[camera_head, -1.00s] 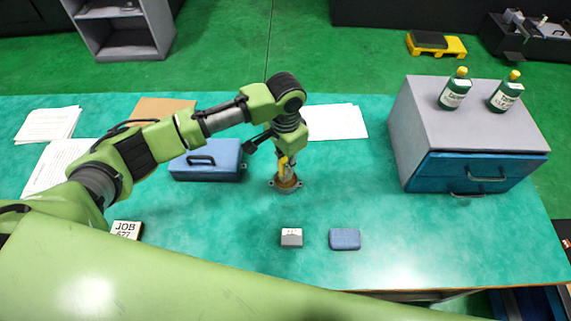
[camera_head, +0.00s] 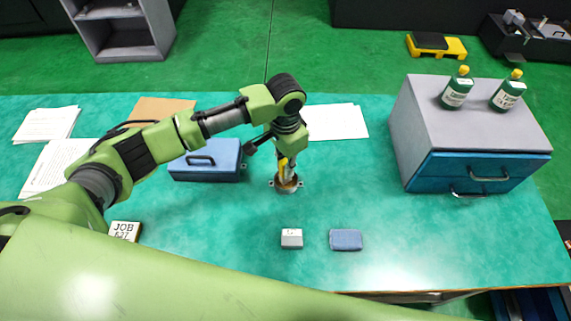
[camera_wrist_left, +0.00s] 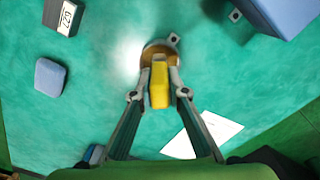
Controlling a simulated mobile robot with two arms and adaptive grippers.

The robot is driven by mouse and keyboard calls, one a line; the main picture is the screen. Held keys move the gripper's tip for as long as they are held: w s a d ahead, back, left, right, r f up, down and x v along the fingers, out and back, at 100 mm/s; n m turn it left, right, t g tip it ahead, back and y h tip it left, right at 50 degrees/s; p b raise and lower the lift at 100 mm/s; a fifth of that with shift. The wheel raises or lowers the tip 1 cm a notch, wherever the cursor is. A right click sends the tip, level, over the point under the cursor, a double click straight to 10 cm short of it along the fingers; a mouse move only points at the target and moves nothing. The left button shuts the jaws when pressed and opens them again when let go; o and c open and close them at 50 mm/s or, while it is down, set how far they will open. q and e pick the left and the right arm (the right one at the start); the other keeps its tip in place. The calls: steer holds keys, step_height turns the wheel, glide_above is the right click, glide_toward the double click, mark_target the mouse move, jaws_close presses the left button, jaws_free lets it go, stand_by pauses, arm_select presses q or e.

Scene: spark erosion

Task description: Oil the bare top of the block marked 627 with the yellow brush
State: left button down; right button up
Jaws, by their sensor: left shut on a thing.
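The yellow brush (camera_wrist_left: 159,86) is held between the fingers of my left gripper (camera_wrist_left: 159,93). In the head view my left gripper (camera_head: 284,163) is right over a small round grey pot (camera_head: 286,187) with side lugs. The brush points down into the pot's mouth; its tip is hidden. The wrist view shows the brass-coloured inside of the pot (camera_wrist_left: 160,50). The small block (camera_head: 291,239), grey with a pale marked face, stands in front of the pot. In the wrist view the block (camera_wrist_left: 68,17) shows a number that looks like 627. My right gripper is not in view.
A blue pad (camera_head: 345,240) lies right of the block. A blue box (camera_head: 207,160) with a handle stands behind left. A grey drawer cabinet (camera_head: 470,125) bearing two green bottles stands at right. Table between pad and cabinet is clear.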

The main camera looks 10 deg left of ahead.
arm_select(q)
steer(key=shift+f, duration=0.5)
stand_by(1.1)
steer(key=shift+s+f+p, duration=0.15)
steer(key=shift+p, duration=0.25)
stand_by(1.2)
step_height(320, 180, up, 7)
steer(key=p, duration=0.8)
steer(key=shift+r, duration=0.2)
steer(key=shift+f, duration=0.1)
stand_by(0.6)
